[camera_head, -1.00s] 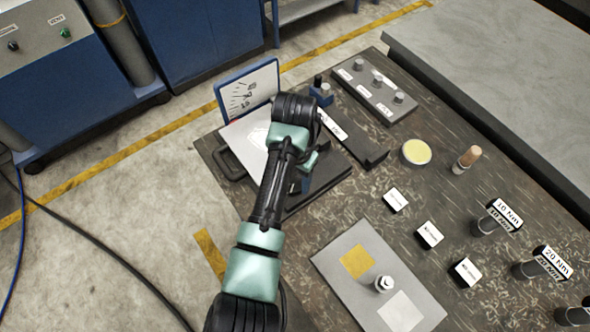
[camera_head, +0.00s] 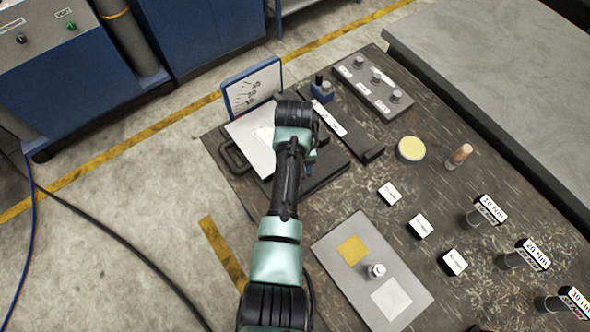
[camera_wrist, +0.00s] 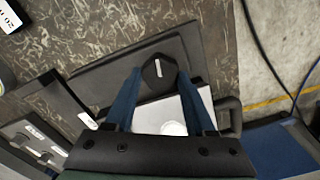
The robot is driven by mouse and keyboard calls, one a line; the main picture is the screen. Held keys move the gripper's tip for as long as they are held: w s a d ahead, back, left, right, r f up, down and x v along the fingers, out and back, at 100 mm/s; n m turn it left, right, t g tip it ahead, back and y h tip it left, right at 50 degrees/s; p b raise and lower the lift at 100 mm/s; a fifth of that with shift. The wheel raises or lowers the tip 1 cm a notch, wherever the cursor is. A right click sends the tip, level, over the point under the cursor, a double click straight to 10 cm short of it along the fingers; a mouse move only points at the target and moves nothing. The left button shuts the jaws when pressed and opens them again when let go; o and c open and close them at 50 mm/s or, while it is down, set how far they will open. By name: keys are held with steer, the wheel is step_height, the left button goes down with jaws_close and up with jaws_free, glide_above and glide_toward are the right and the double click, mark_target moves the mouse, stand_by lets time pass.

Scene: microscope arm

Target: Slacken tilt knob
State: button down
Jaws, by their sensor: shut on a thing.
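In the wrist view my gripper (camera_wrist: 160,76) has its two blue fingers on either side of a black, many-sided knob (camera_wrist: 160,78) with a short white mark on its face. The gripper is shut on this knob. The knob sits over a dark base plate (camera_wrist: 104,72). In the head view my arm hides the knob and most of my gripper. A blue-framed scale plate (camera_head: 252,88) stands upright beside the base, and a pale flat plate (camera_head: 248,143) lies in front of it.
A panel with several grey knobs (camera_head: 372,82) lies at the back of the dark table. A yellow-topped round dish (camera_head: 411,149), a cork-topped vial (camera_head: 459,156), white labelled blocks (camera_head: 420,226) and labelled posts (camera_head: 488,210) stand to the right. A grey plate (camera_head: 345,225) lies in front.

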steer(key=shift+r, duration=0.1)
stand_by(0.4)
steer(key=shift+c, duration=1.2)
jaws_free()
step_height(320, 180, up, 13)
